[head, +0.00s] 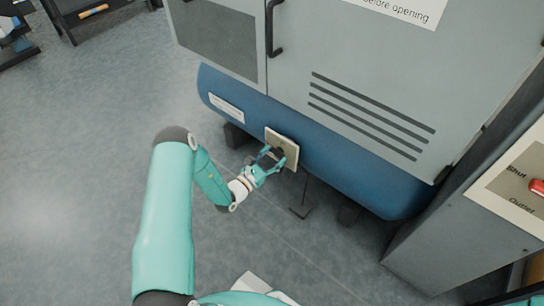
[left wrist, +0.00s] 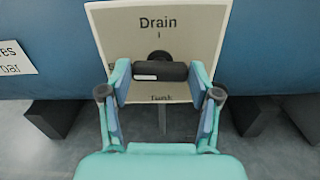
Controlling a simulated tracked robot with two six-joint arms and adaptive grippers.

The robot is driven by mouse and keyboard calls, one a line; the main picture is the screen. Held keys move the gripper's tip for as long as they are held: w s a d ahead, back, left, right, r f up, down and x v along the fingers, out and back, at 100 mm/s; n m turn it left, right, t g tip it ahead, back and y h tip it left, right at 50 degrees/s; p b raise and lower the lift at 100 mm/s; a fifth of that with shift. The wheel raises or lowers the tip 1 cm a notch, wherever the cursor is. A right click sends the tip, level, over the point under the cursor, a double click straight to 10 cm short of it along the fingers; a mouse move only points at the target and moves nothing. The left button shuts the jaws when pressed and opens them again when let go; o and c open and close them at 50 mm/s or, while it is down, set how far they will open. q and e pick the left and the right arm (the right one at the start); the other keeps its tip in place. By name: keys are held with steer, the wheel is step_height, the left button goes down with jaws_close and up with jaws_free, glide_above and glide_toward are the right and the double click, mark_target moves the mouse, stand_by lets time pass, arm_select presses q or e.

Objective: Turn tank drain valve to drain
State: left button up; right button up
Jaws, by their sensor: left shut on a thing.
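The drain valve plate (head: 291,146) is a cream square on the front of the blue tank (head: 350,172). In the left wrist view the plate (left wrist: 205,30) reads "Drain" at the top; small lettering below the handle is hard to read, and lettering at the left is mostly hidden. The black valve handle (left wrist: 160,71) lies level across the plate, with a white mark towards its left end. My left gripper (head: 270,161) is at the plate, and in the left wrist view its fingers (left wrist: 161,80) are shut on the handle's two ends. My right gripper is not in view.
A grey cabinet (head: 340,45) with a black door handle and vent slots stands above the tank. At the right, a panel (head: 505,190) reads "Shut" and "Outlet" beside a red part. Dark feet stand under the tank. The floor (head: 80,180) at left is clear.

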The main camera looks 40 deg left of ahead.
arm_select(q)
steer(key=m+p, duration=0.1)
steer(key=m, duration=0.2)
steer(key=shift+m, duration=0.3)
steer(key=m+p, duration=0.1)
steer(key=m, duration=0.3)
steer(key=shift+d+m+p, duration=0.15)
steer(key=shift+m+p, duration=0.15)
steer(key=shift+p, duration=0.05)
steer(key=m+p, duration=0.1)
steer(key=m, duration=0.4)
steer(key=shift+d+f+p, duration=0.15)
steer(key=shift+p, duration=0.2)
steer(key=shift+f+m+p, duration=0.15)
steer(key=shift+m+p, duration=0.35)
steer(key=shift+m, duration=1.5)
steer(key=shift+s+d, duration=0.1)
steer(key=shift+f, duration=0.1)
steer(key=o, duration=1)
steer(key=shift+o, duration=0.7)
